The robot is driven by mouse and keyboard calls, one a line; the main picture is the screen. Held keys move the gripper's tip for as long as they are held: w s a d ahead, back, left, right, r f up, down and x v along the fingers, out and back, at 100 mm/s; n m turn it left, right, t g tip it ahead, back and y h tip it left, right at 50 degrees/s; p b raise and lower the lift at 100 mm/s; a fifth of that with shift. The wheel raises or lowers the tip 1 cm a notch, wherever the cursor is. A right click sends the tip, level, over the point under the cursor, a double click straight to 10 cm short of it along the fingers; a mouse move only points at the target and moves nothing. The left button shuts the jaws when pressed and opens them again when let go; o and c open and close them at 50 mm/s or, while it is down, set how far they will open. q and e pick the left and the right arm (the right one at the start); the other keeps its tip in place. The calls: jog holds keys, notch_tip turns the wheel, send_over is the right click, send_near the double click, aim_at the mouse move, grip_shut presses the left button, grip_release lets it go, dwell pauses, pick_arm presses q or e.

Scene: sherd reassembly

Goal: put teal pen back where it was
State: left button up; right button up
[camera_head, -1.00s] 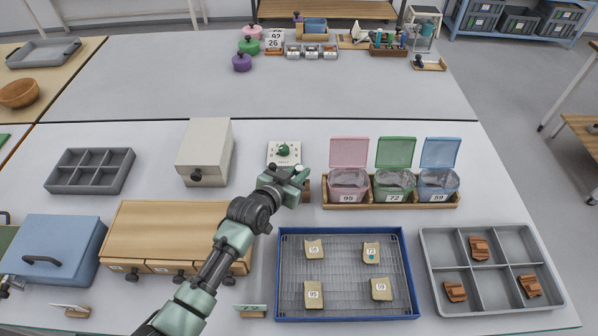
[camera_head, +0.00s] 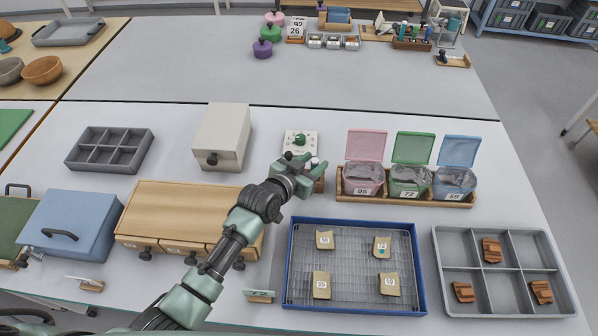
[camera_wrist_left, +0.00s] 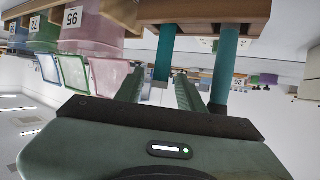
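My left gripper (camera_head: 306,164) is over the table, beside the white box with the green knob (camera_head: 301,142). In the left wrist view, my left gripper's two fingers (camera_wrist_left: 160,88) look apart. One teal pen (camera_wrist_left: 165,50) runs from a wooden holder (camera_wrist_left: 205,12) to between the fingertips; firm contact is not visible. A second teal pen (camera_wrist_left: 228,60) stands in the same holder, to the right of the fingers. In the head view, the gripper hides the pens, and only a bit of the brown holder (camera_head: 319,184) shows. My right gripper is not in view.
Lidded pink, green and blue jars stand in a wooden rack (camera_head: 405,198) close right of the gripper. A blue-rimmed tray (camera_head: 290,262) with labelled sherds and a grey tray (camera_head: 440,262) lie in front. A wooden drawer box (camera_head: 185,205) sits under the forearm.

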pick_arm(q)
jog(key=v, duration=1.1)
jog(key=shift+s+f, duration=0.1)
